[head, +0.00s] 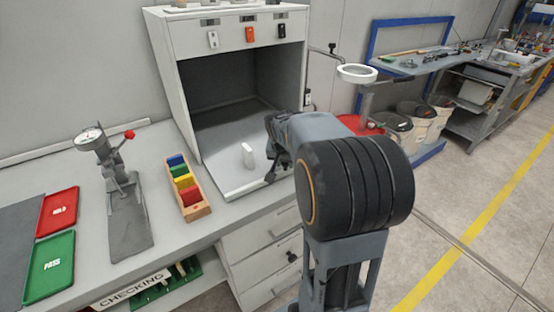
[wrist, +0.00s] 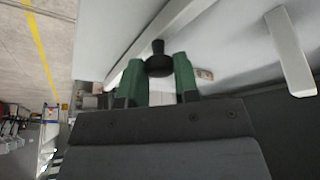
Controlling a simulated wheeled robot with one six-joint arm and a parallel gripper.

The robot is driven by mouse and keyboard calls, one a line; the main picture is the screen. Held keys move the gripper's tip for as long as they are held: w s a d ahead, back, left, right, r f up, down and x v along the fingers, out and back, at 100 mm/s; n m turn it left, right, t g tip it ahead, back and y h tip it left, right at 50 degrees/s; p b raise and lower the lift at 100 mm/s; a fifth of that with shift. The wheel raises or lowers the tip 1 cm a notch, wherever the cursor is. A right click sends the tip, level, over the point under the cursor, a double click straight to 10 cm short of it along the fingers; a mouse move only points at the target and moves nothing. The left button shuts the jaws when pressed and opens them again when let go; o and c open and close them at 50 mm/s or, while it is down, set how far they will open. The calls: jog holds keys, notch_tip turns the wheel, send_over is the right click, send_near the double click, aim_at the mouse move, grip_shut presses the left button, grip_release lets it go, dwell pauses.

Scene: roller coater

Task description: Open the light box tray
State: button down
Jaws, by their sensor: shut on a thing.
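The light box (head: 186,75) is a pale grey cabinet with a dark open front on the bench. Its light grey tray (head: 232,180) lies at the bottom of the opening, and its front part reaches out past the side wall. A white upright block (head: 248,155) stands on the tray; it also shows in the wrist view (wrist: 288,50). My gripper (head: 270,165) is at the tray's front edge, partly hidden by my arm. In the wrist view its green fingers (wrist: 160,66) are shut on a black knob (wrist: 158,48) by a pale edge.
A wooden holder with coloured blocks (head: 186,188), a dial gauge stand (head: 120,200) and red and green trays (head: 50,265) stand left on the bench. Drawers (head: 270,240) are below the box. A ring lamp (head: 357,73) and bins (head: 420,120) are to the right. Open floor lies at front right.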

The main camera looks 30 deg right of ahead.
jog(key=shift+s, duration=0.2)
jog(key=c, duration=0.9)
grip_release()
jog(key=shift+o, duration=0.2)
jog(key=v, duration=1.4)
jog(key=shift+p, duration=0.3)
jog(key=shift+d, duration=0.1)
jog(key=s+a+f+n+y+p, duration=0.1)
jog(key=s+a+f+n+p, duration=0.1)
jog(key=s+a, duration=0.4)
jog(key=s+a+f+n+y+p, duration=0.2)
jog(key=s+a+f+n, duration=0.3)
jog(key=a, duration=0.3)
jog(key=shift+s+a+f+n, duration=0.2)
jog(key=shift+s+f+n, duration=0.25)
jog(key=shift+n, duration=0.45)
